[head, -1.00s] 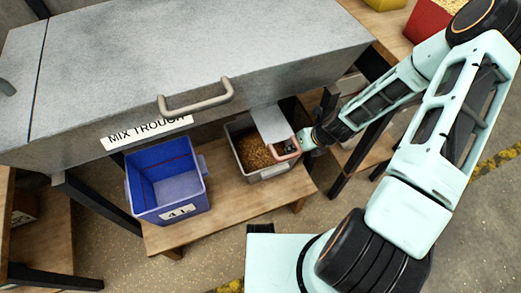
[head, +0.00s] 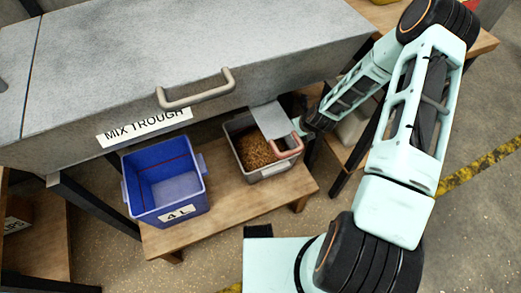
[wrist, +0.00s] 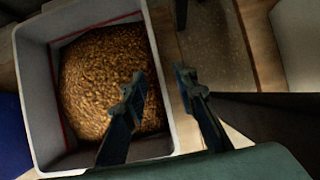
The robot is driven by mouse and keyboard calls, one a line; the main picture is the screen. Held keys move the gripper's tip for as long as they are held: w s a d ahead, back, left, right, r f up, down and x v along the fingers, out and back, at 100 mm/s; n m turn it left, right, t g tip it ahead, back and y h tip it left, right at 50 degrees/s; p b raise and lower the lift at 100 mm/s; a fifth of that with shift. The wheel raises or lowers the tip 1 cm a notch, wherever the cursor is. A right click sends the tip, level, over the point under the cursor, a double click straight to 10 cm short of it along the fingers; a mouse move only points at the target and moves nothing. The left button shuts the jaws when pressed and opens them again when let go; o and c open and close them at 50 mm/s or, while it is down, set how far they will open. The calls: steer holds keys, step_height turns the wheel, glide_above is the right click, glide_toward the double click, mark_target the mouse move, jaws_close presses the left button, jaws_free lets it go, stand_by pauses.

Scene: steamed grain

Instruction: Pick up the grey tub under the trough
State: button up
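The grey tub (head: 235,140) sits on the low wooden bench under the trough, right of the blue tub, and holds brown grain. The wrist view looks down into the grey tub (wrist: 31,95). My gripper (wrist: 160,83) is open at its right wall: one finger is inside over the grain, the other outside, with the rim between them. I cannot tell whether either finger touches the wall. In the head view the fingers are hard to make out beside a copper-coloured bar (head: 287,151) and a grey plate (head: 268,119).
The blue tub (head: 168,186), labelled 4 L, stands left of the grey tub on the bench (head: 235,199). The mix trough (head: 190,55) overhangs behind them. Dark table legs (head: 353,160) stand close right. Clear floor (head: 315,225) lies in front of the bench.

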steer(key=b+x, duration=0.1)
steer(key=x, duration=0.2)
steer(key=shift+w+a+f, duration=0.15)
steer(key=shift+a+f, duration=0.05)
steer(key=shift+f, duration=0.15)
jaws_close()
steer(key=shift+w+r, duration=0.15)
steer(key=shift+r, duration=0.1)
